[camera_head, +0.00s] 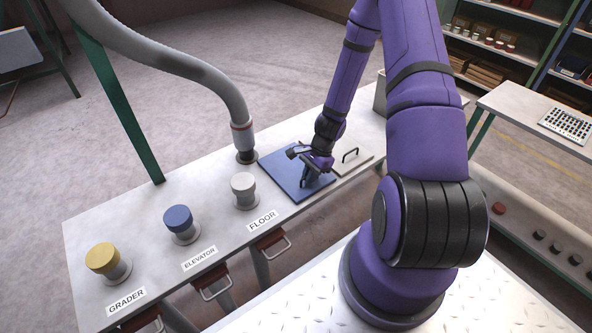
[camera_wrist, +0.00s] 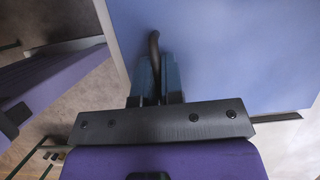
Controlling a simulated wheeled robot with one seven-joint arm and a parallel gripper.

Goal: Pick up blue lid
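The blue lid (camera_head: 282,167) is a flat square plate on the long table, right of the hose end. It fills much of the wrist view (camera_wrist: 235,50). My gripper (camera_head: 309,180) is over the lid, pointing down at it. In the wrist view my gripper's two blue fingers (camera_wrist: 155,82) are close together on either side of the lid's dark curved handle (camera_wrist: 153,42). They appear shut on the handle. The lid looks flat on the table; whether it touches all round is hidden.
A pale lid (camera_head: 352,163) with a black handle lies just right of the blue lid. Yellow (camera_head: 102,257), blue (camera_head: 178,218) and white (camera_head: 243,184) capped spouts stand to the left. A grey hose (camera_head: 215,80) comes down behind.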

